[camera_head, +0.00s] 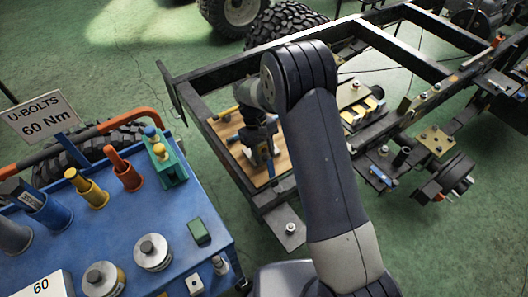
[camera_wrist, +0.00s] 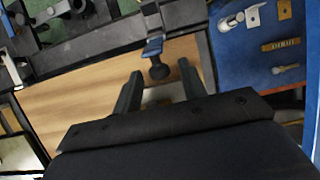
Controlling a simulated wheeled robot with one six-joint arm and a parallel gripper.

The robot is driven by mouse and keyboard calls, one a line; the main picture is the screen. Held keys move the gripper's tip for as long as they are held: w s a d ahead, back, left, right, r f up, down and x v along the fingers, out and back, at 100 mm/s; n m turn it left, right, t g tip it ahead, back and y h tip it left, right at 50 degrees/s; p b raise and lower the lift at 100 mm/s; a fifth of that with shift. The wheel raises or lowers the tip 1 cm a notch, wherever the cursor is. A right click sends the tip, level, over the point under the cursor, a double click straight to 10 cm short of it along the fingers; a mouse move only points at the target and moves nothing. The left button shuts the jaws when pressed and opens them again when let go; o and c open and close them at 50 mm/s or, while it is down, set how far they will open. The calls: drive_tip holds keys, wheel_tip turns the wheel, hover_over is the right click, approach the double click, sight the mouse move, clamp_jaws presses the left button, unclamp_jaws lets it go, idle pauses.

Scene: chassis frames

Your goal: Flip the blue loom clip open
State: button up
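The blue loom clip (camera_wrist: 153,46) shows in the wrist view at the edge of a dark frame rail, with a dark rounded piece just below it. A small blue part, likely the same clip, shows in the head view (camera_head: 271,168) below my gripper. My gripper (camera_wrist: 160,82) is open, its two fingers apart with nothing held between them. The clip lies ahead of the fingertips, roughly in line with the gap, and the dark rounded piece lies near that gap. In the head view my gripper (camera_head: 262,158) points down over the wooden board, and its fingertips are hard to make out.
The wooden board (camera_wrist: 75,95) lies under my gripper inside the dark chassis frame (camera_head: 205,80). A blue bench (camera_head: 120,225) with sockets and tools stands at the left. Brackets and small fittings (camera_head: 435,140) crowd the frame at right.

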drive_tip(key=b+v, duration=0.1)
drive_tip(key=v, duration=0.9)
drive_tip(key=shift+w+r, duration=0.2)
drive_tip(key=shift+r, duration=0.15)
drive_tip(key=shift+a+f, duration=0.1)
drive_tip(key=x, duration=1)
drive_tip(key=shift+s+f+p, duration=0.25)
drive_tip(key=shift+f+p, duration=0.05)
drive_tip(key=shift+p, duration=0.1)
drive_tip(key=shift+s+d+r, duration=0.1)
drive_tip(key=shift+d, duration=0.1)
